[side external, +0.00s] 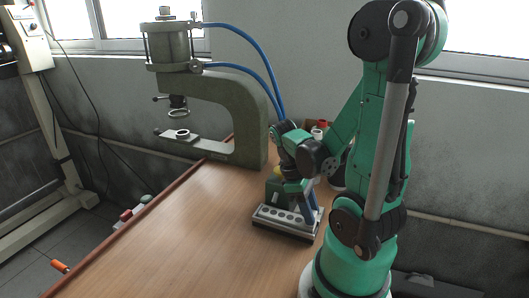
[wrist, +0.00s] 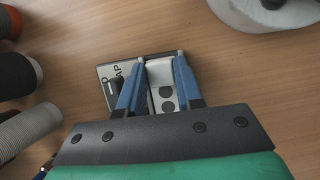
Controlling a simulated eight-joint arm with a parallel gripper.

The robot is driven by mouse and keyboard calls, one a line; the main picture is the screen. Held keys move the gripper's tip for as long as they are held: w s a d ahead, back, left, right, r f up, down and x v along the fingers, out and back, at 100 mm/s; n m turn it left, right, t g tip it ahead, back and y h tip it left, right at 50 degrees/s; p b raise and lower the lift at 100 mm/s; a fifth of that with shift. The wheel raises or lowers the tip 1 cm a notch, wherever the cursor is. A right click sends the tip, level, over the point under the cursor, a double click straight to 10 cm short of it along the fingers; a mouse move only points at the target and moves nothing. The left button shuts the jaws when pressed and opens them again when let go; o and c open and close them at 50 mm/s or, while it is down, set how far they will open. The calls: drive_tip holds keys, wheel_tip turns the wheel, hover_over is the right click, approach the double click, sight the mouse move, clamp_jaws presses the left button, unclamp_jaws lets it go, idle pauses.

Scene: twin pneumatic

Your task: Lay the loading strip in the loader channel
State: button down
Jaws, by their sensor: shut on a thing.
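A pale strip with a row of dark round holes (side external: 284,216), which I take to be the loading strip, shows low at the table's right side. My gripper (side external: 309,198) is down beside it, partly hidden by my own arm. In the wrist view my gripper's two blue fingers (wrist: 160,60) stand on either side of the pale strip (wrist: 160,73), and the gripper is shut on it. I cannot tell which part is the loader channel, or whether the strip touches the plate below.
A green C-frame press (side external: 240,100) with blue hoses (side external: 245,42) stands at the table's far left edge. Dark and grey cylinders (wrist: 22,75) are at the wrist view's left, and a pale round object (wrist: 265,10) at its top right. The wooden table's front (side external: 180,240) is clear.

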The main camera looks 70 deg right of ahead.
sight(288, 216)
drive_tip(key=shift+f, duration=0.1)
drive_tip(key=c, duration=0.6)
unclamp_jaws()
drive_tip(key=v, duration=1.2)
drive_tip(key=w+a+t, duration=0.4)
drive_tip(key=w+a+f+t, duration=0.1)
drive_tip(key=w+a+t, duration=0.2)
drive_tip(key=w+a, duration=0.1)
drive_tip(key=w+a+t, duration=0.4)
drive_tip(key=a, duration=0.1)
drive_tip(key=shift+w+a+f+n+t, duration=0.1)
drive_tip(key=shift+a+f+n+t, duration=0.2)
drive_tip(key=shift+f, duration=0.1)
drive_tip(key=shift+d, duration=0.1)
